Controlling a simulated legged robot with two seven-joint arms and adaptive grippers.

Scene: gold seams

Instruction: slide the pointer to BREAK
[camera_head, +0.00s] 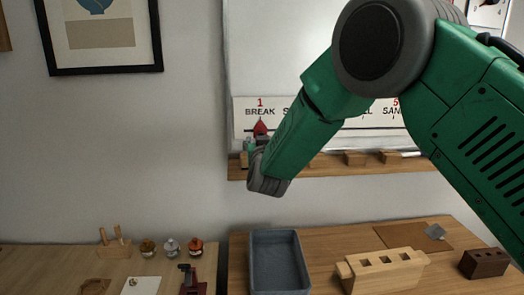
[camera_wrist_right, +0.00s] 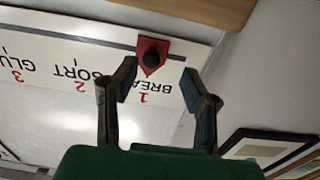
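The white strip (camera_head: 244,122) carries numbered labels; "1 BREAK" is at its left end. The red pointer (camera_head: 261,127) sits just under BREAK, and my arm hides part of the strip to its right. In the right wrist view, which is upside down, the red pointer (camera_wrist_right: 152,66) with its round black knob (camera_wrist_right: 153,51) has its tip toward the "1" of BREAK. My right gripper (camera_wrist_right: 159,69) is open, its two fingers on either side of the pointer with visible gaps; I cannot tell how far their tips are from the knob in depth. My left gripper is not in view.
A wooden ledge (camera_head: 323,165) with small blocks runs below the strip. On the tables below are a grey tray (camera_head: 277,263), a slotted wooden block (camera_head: 385,272), a dark block (camera_head: 484,263) and several small jars. A framed picture (camera_head: 101,70) hangs at the left.

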